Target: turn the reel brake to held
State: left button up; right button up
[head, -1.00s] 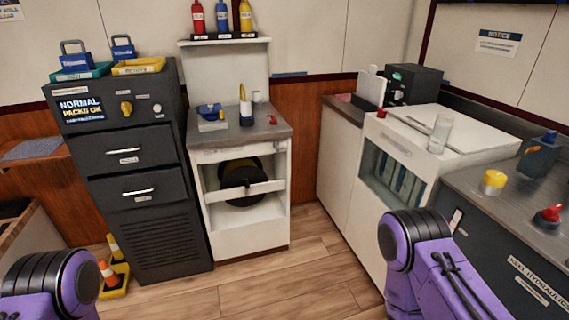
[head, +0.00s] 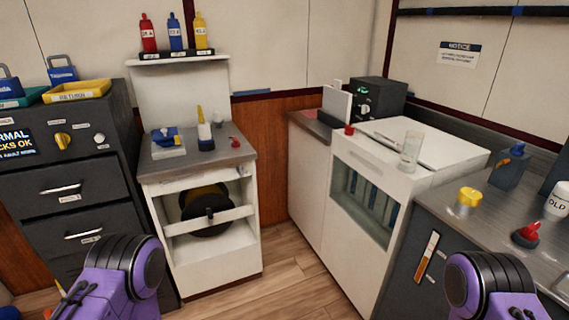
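A dark reel with yellow on it (head: 203,207) sits inside the open front of the white reel cabinet (head: 166,240), behind a white crossbar. A small black knob or lever (head: 210,213) shows at the crossbar in front of the reel. A small red handle (head: 235,142) lies on the cabinet's grey top near its right edge. I cannot tell which of these is the reel brake, nor read its setting. Only purple links of my two arms show at the bottom, left and right. Both grippers are out of view.
A dark drawer cabinet (head: 72,208) stands left of the reel cabinet. A white glass-fronted cabinet (head: 352,232) and a grey counter with a yellow knob (head: 469,196) and a red knob (head: 529,231) stand right. Wood floor (head: 285,272) is clear between them.

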aim_at(239, 169)
jog(key=z, duration=0.3)
jog(key=i, duration=1.05)
jog(key=u, duration=0.1)
